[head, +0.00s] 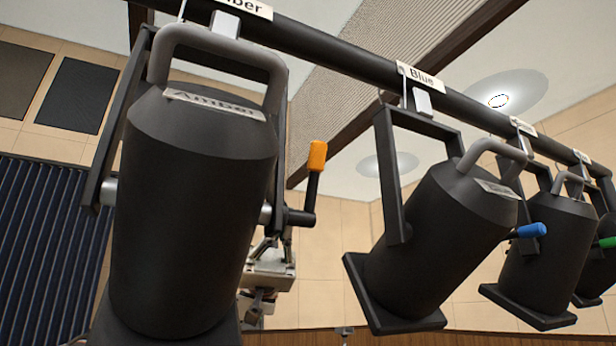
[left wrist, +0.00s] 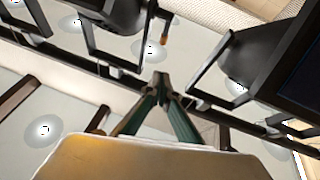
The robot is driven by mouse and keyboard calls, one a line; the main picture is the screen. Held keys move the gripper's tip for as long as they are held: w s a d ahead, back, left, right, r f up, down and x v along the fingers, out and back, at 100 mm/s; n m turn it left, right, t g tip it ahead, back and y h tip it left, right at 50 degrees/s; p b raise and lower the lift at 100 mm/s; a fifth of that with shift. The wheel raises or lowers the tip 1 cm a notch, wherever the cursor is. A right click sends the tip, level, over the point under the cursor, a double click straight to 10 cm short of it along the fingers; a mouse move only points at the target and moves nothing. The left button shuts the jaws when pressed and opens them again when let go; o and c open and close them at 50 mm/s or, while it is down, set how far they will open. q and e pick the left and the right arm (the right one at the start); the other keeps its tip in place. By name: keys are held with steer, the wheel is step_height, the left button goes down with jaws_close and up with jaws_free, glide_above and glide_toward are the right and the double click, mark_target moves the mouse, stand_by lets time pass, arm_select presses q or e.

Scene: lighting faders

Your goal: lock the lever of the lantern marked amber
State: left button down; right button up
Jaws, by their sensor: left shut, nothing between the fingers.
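The lantern marked amber (head: 190,210) is a large black can hanging at the left of the head view, with an "Amber" label on its top. Its lever (head: 312,185) is on its right side, with an orange grip (head: 317,156) pointing up and slightly right from the pivot. My left gripper (head: 272,243) is below and left of the lever's pivot, partly hidden behind the can. In the left wrist view, its fingers (left wrist: 162,78) are together and empty, with the orange grip (left wrist: 164,40) apart from the tips. My right gripper is not in view.
A black bar (head: 345,57) carries the lanterns overhead. The blue lantern (head: 440,230) hangs to the right, its blue lever grip (head: 532,230) pointing right. Further lanterns hang beyond, one with a green grip (head: 607,243). A gap lies between amber and blue.

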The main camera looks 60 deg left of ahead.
mark_target(307, 176)
arm_select(q)
steer(key=f+x, duration=0.1)
steer(key=x, duration=0.7)
steer(key=d+f+x, duration=0.1)
steer(key=x, duration=0.3)
steer(key=shift+s+d+f, duration=0.25)
steer(key=shift+d, duration=0.2)
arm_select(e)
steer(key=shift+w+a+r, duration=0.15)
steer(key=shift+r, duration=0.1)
arm_select(q)
steer(key=shift+s, duration=0.1)
